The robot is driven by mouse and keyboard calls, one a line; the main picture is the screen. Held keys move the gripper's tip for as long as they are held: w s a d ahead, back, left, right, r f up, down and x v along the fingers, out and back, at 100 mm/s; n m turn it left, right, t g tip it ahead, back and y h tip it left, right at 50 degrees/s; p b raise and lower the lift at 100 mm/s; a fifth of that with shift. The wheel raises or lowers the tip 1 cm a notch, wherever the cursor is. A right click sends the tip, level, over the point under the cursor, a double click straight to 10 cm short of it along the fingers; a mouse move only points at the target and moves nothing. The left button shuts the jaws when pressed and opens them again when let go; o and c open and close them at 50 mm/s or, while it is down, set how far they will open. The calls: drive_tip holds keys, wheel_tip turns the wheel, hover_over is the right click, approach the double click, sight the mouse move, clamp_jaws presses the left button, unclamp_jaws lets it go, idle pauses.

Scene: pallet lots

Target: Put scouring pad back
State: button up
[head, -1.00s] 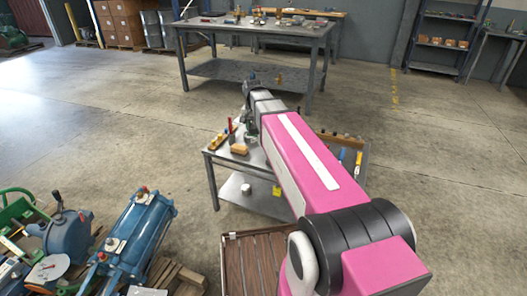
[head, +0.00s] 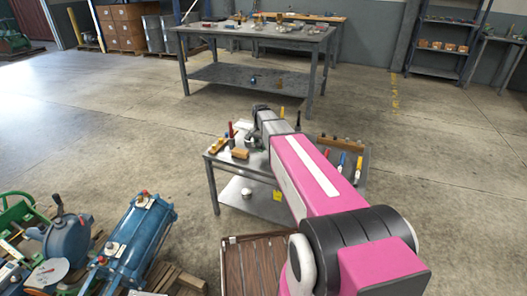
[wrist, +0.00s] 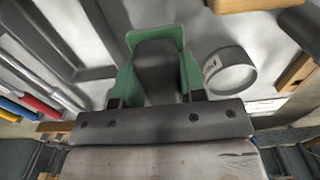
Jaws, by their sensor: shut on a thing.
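A green scouring pad (wrist: 190,72) shows in the wrist view, its edges out around a dark grey block in the middle of my gripper. My gripper (wrist: 155,98) is shut on the pad. A grey tabletop lies beyond and below it in this view; the gap between pad and surface cannot be judged. In the head view the small grey work table (head: 212,168) stands in front of me, with my arm reaching over it. The pad and the jaws are hidden there behind my arm.
Red, blue and yellow tool handles (wrist: 38,106) lie left. On the small table are a wooden block (head: 240,154) and a wooden rack (head: 340,142). Slatted wood (head: 258,262) and blue machinery (head: 135,240) stand nearer me.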

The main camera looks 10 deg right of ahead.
sight(263, 156)
drive_tip(key=shift+w+d+f, duration=0.5)
drive_tip(key=shift+d+f, duration=0.15)
drive_tip(key=shift+d, duration=0.15)
drive_tip(key=shift+f, duration=1.9)
drive_tip(key=shift+f, duration=0.1)
drive_tip(key=o, duration=0.9)
wheel_tip(263, 156, up, 12)
drive_tip(key=shift+f, duration=0.1)
drive_tip(key=s+f+n, duration=0.2)
drive_tip(key=s, duration=0.7)
drive_tip(key=s+f+n, duration=0.2)
drive_tip(key=s+f, duration=0.1)
drive_tip(key=s, duration=0.6)
drive_tip(key=s+f+n, duration=0.2)
drive_tip(key=s+f, duration=0.1)
drive_tip(key=s, duration=0.7)
drive_tip(key=shift+n, duration=0.4)
